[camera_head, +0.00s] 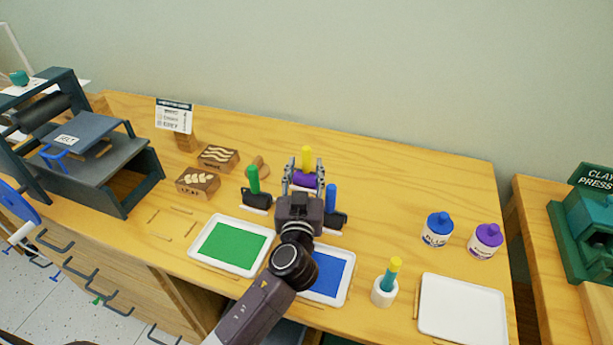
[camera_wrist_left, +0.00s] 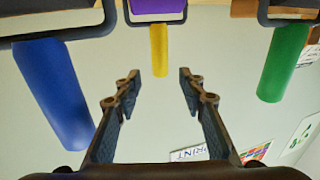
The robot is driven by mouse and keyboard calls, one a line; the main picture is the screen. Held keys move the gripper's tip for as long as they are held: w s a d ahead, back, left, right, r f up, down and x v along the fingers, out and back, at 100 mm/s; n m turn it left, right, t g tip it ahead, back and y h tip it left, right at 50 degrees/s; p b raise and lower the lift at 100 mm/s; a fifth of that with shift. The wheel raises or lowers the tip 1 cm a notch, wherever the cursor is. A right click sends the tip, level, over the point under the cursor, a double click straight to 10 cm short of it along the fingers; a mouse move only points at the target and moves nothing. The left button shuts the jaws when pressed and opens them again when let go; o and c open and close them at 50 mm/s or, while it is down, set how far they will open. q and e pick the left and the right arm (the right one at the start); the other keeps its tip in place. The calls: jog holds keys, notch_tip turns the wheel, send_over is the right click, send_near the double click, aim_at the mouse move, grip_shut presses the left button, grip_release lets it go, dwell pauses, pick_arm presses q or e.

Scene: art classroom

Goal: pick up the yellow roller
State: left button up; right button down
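The yellow roller's upright yellow handle (camera_head: 306,157) shows at the back of the wooden table, with a purple part (camera_head: 304,180) at its base. My left gripper (camera_head: 304,170) is open in front of it, with fingers on either side of the purple part in the picture. In the left wrist view, which looks upside down, the yellow handle (camera_wrist_left: 159,52) lies beyond the gap between the open fingertips (camera_wrist_left: 159,80). Nothing is between the fingers. My right gripper is not in view.
A green-handled roller (camera_head: 253,180) stands close left of the gripper and a blue-handled roller (camera_head: 331,198) close right. Green (camera_head: 197,250) and blue (camera_head: 343,290) paint trays lie in front. Paint jars (camera_head: 437,230) and a glue-like pot (camera_head: 383,292) stand further right.

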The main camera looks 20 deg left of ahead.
aim_at(306, 155)
pick_arm(q)
jog(key=shift+w+a, duration=0.2)
jog(key=shift+w, duration=0.45)
jog(key=p+x, duration=0.1)
jog(key=x, duration=0.3)
jog(key=shift+w, duration=0.4)
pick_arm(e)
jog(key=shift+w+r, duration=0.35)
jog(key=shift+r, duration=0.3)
pick_arm(q)
jog(key=c, duration=0.9)
grip_shut()
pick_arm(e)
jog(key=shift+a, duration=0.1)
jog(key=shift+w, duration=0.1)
